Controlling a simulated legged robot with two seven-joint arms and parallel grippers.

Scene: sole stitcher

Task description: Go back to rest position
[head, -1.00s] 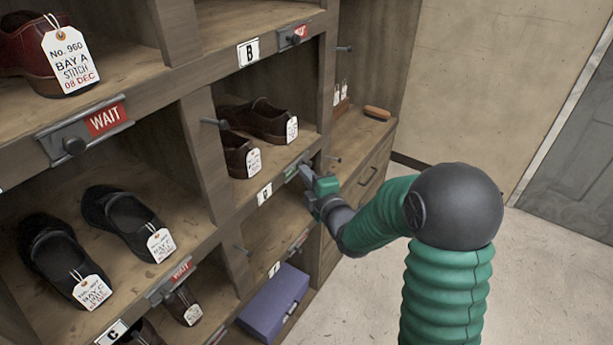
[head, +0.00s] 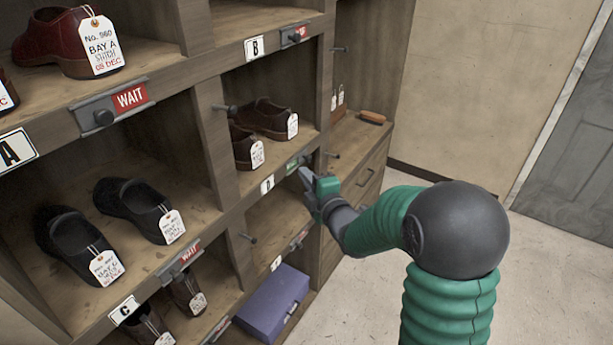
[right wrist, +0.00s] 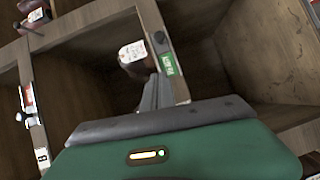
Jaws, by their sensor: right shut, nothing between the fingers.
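My right gripper (head: 307,178) is shut and empty, at the end of my green arm. It is in front of the shelf edge, close to a small slider plate with a green label (head: 294,165). In the right wrist view the closed fingers (right wrist: 154,88) point up toward the cubbies, beside the same green label (right wrist: 169,64). I cannot tell whether the fingertips touch the plate; a small gap seems to show. My left gripper is not in view.
A wooden cubby rack (head: 205,130) fills the left, holding tagged shoes. Red WAIT sliders (head: 112,107) and pegs (head: 225,108) stick out from it. A purple box (head: 273,303) lies in a low cubby. Open floor (head: 560,260) lies to the right.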

